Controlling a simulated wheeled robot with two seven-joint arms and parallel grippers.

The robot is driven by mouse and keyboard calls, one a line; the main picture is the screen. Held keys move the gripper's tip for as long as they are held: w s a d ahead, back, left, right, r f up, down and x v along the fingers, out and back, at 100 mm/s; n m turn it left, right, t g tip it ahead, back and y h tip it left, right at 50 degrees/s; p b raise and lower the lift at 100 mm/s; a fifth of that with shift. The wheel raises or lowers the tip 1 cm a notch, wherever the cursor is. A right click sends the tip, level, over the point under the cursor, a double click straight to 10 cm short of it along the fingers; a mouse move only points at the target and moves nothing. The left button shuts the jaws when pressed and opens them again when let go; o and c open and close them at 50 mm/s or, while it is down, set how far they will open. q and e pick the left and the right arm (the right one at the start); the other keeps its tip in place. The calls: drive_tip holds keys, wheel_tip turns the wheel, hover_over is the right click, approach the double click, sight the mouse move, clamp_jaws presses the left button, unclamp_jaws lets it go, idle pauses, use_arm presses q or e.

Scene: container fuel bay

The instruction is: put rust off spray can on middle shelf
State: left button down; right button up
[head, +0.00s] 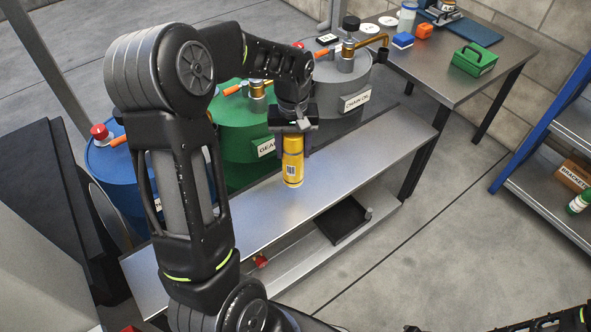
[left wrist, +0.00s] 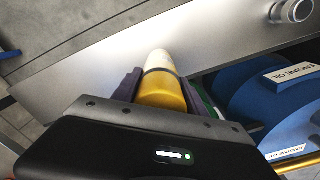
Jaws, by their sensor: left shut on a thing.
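My left gripper (head: 292,134) is shut on a yellow spray can (head: 292,168) with a barcode on its side. The can hangs roughly upright, bottom down, over the metal bench; I cannot tell whether its base touches. No product name is readable on it. In the left wrist view the can (left wrist: 162,85) sits between the dark fingers. A blue-framed shelf rack stands at the right edge, with a lower visible shelf (head: 525,200) and a higher one (head: 578,122). Only part of the rack shows, so I cannot tell which is the middle.
The long metal bench (head: 375,150) has a clear top and a black tray (head: 342,220) below. Blue, green (head: 235,150) and grey (head: 340,90) drums stand behind it. A brown box (head: 574,175) and a green-white container (head: 579,203) occupy the lower visible shelf. Floor between bench and rack is open.

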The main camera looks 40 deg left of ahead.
sight(294, 164)
use_arm(q)
drive_tip(key=shift+f, duration=1.15)
drive_tip(key=shift+f+b, duration=0.4)
drive_tip(key=shift+f, duration=1.45)
drive_tip(key=shift+f, duration=0.15)
drive_tip(key=c, duration=0.6)
unclamp_jaws()
